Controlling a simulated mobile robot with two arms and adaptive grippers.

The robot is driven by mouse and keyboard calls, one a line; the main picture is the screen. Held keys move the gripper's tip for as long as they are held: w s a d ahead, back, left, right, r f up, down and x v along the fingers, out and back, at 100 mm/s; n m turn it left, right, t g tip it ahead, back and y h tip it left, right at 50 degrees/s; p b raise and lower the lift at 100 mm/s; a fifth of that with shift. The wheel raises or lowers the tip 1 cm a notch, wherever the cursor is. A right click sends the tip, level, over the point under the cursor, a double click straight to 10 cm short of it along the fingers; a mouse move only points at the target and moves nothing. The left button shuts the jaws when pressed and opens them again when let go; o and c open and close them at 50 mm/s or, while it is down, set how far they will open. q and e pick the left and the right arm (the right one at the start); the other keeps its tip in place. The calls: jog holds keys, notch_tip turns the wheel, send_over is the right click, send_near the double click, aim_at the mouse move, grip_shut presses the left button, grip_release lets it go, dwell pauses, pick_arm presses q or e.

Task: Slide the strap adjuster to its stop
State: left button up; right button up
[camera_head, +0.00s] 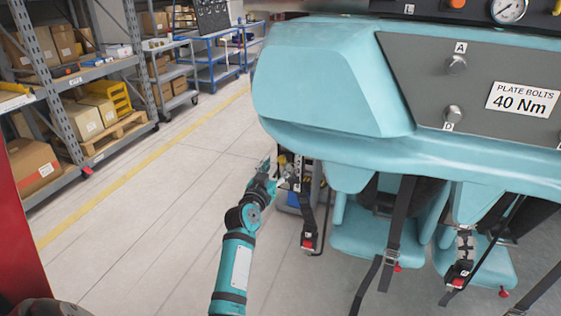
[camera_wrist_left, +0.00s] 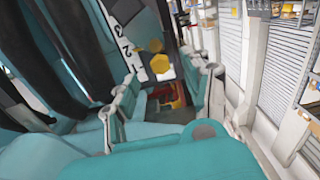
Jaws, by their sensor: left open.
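Several dark straps hang by the teal seats under the coaster car (camera_head: 330,60) in the head view. The left strap (camera_head: 308,205) ends in a black buckle with a red button (camera_head: 309,241). A middle strap (camera_head: 392,230) has a small metal fitting (camera_head: 390,258) low on it. I cannot tell which part is the strap adjuster. My left gripper (camera_head: 277,172) is open, just left of the left strap, below the car's edge. Its open fingers (camera_wrist_left: 168,80) also show in the left wrist view, with no strap clearly between them. My right gripper is not in view.
A right strap with another red-button buckle (camera_head: 458,276) hangs by the right seat (camera_head: 475,262). Shelves with boxes (camera_head: 85,120) and blue carts (camera_head: 212,70) stand at the left. The floor between them and the car is clear.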

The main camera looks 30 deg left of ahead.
aim_at(281, 161)
pick_arm(q)
jog(key=x, duration=0.4)
jog(key=shift+c, duration=0.4)
